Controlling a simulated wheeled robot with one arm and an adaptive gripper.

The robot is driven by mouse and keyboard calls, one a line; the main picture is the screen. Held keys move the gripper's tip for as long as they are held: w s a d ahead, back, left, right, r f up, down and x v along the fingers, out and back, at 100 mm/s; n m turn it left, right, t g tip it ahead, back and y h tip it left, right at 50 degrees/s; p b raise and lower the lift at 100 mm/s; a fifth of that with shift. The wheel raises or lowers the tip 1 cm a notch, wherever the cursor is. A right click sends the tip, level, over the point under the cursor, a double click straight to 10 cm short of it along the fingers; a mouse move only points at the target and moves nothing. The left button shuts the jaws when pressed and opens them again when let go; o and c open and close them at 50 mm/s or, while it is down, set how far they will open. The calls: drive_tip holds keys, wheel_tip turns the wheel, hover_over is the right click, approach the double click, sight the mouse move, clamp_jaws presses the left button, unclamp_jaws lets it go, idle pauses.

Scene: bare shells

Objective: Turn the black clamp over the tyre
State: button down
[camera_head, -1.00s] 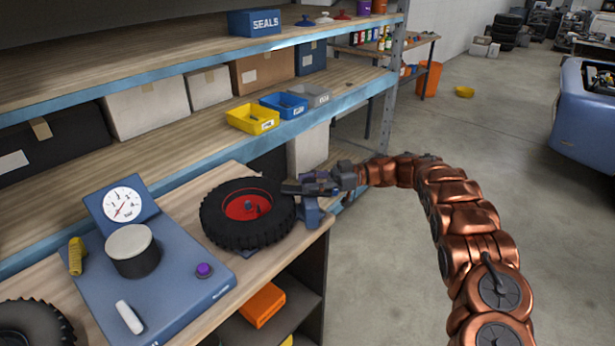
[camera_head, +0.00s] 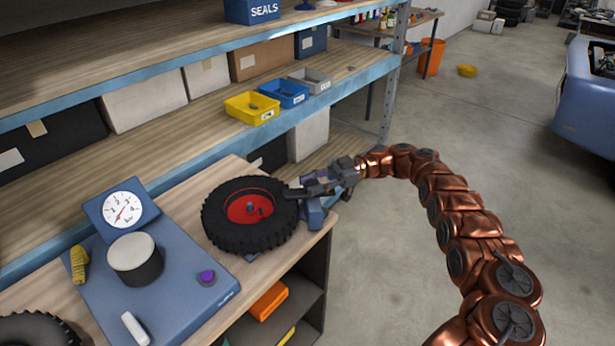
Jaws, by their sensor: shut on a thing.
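The tyre (camera_head: 222,236) is black with a red hub (camera_head: 240,210) and lies flat near the right end of the wooden bench. The black clamp (camera_head: 293,193) is a short dark bar at the tyre's right side, on a blue stand (camera_head: 312,218). Its left end reaches the tyre's right edge in the picture; I cannot tell whether it touches. My gripper (camera_head: 326,183) is at the clamp's right part, shut on it. The fingers are small and dark here, and they hide part of the clamp.
A blue gauge base (camera_head: 185,305) with a dial (camera_head: 123,208), a round post (camera_head: 135,258) and a purple knob (camera_head: 207,277) stands left of the tyre. Shelves with bins, such as a yellow bin (camera_head: 250,108), rise behind. The floor to the right is open.

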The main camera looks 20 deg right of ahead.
sight(313, 182)
drive_tip(key=shift+a, duration=0.15)
idle(0.5)
drive_tip(key=c, duration=0.7)
unclamp_jaws()
drive_tip(key=shift+o, duration=0.2)
drive_tip(key=r, duration=0.7)
drive_tip(key=shift+d+r, duration=0.25)
drive_tip(key=shift+r, duration=1.25)
drive_tip(key=shift+a, duration=0.1)
